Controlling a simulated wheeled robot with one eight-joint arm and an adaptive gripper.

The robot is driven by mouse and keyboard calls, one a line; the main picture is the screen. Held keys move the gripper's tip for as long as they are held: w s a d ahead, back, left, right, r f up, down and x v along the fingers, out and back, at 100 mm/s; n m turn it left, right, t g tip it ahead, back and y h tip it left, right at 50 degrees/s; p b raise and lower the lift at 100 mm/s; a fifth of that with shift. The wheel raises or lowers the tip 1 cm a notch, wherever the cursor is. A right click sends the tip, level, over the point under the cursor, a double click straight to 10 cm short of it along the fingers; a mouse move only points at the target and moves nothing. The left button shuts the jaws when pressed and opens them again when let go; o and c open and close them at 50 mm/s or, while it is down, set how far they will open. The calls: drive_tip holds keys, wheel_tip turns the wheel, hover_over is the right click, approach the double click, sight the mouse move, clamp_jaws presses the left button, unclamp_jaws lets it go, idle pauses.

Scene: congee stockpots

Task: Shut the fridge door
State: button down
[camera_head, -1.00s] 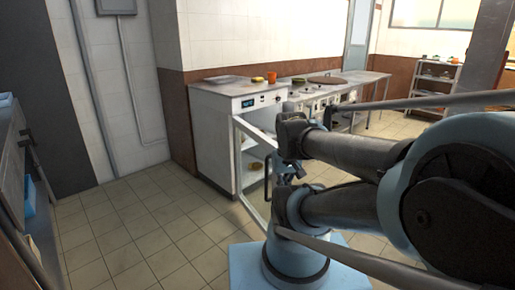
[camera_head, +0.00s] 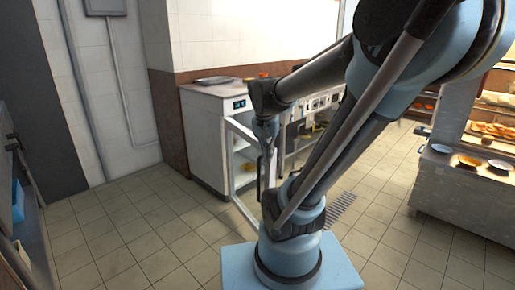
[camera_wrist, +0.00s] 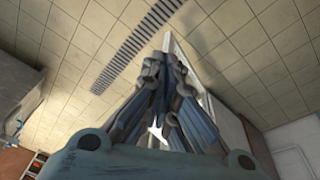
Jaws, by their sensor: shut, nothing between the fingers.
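The fridge is a white under-counter unit (camera_head: 205,145) with a small display on its front, against the brown-tiled wall in the head view. Its door (camera_head: 243,178) has a white frame and stands open, swung out toward me. Pale shelves show through the frame. A dark upright handle (camera_head: 259,178) is near the door's free edge. My gripper (camera_head: 267,146) hangs fingers-down by the top of that free edge; the arm hides part of it. In the wrist view my gripper (camera_wrist: 164,68) is shut and empty, with a white door-frame bar (camera_wrist: 170,43) beyond it. Contact is unclear.
A tray (camera_head: 214,80) lies on the counter above the fridge. Cooking units continue right, partly behind my arm. A serving counter with plates (camera_head: 465,185) stands at the right. Dark cabinets edge the left. The tiled floor (camera_head: 130,225) left of the door is clear; a floor grate (camera_head: 340,207) lies right.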

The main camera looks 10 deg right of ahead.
sight(258, 145)
drive_tip(key=w+a+m+h, duration=0.1)
drive_tip(key=w+a+m, duration=0.25)
drive_tip(key=w, duration=0.75)
drive_tip(key=w+a+m+h, duration=0.25)
drive_tip(key=w+m, duration=0.25)
drive_tip(key=w, duration=0.7)
drive_tip(key=shift+y, duration=0.35)
drive_tip(key=shift+w+d+f, duration=0.45)
drive_tip(key=shift+d+f, duration=0.65)
drive_tip(key=shift+f, duration=0.35)
drive_tip(key=shift+w+d+f, duration=0.4)
drive_tip(key=shift+d+f, duration=0.75)
drive_tip(key=shift+f, duration=0.3)
drive_tip(key=shift+w+d+f, duration=0.45)
drive_tip(key=shift+d+f, duration=0.65)
drive_tip(key=shift+f, duration=0.35)
